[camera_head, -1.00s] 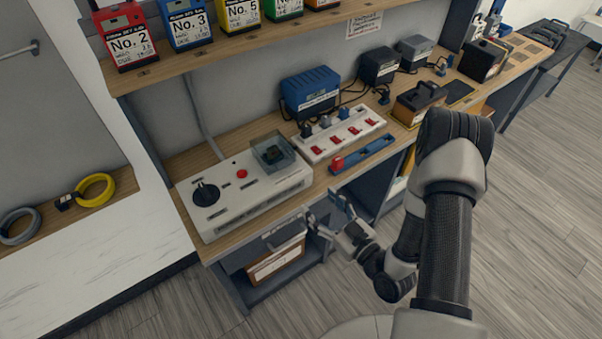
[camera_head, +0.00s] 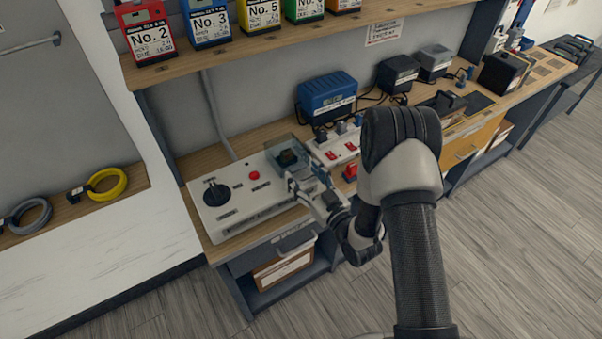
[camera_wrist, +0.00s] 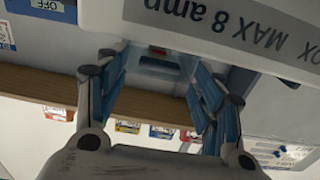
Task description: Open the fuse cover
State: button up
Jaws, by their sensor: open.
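The fuse cover (camera_head: 296,147) is a clear, bluish box over a dark part, at the right end of the white control box (camera_head: 228,213). It looks shut. My gripper (camera_head: 304,183) is open at the front right edge of the control box, right beside the cover. In the wrist view, which looks upside down, my gripper (camera_wrist: 152,68) has its blue-padded fingers spread on either side of a translucent patch that seems to be the cover (camera_wrist: 153,64). I cannot tell whether a finger touches it.
The control box also has a black knob (camera_head: 215,192) and a red button (camera_head: 254,175). A white power strip (camera_head: 333,153) stands close on the right, partly behind my arm. A blue charger (camera_head: 327,95) stands behind, and a shelf (camera_head: 245,45) with labelled batteries overhangs the bench.

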aim_at(288, 157)
jog(key=shift+x, duration=1.1)
jog(key=shift+c, duration=0.4)
grip_shut()
jog(key=shift+r, duration=0.15)
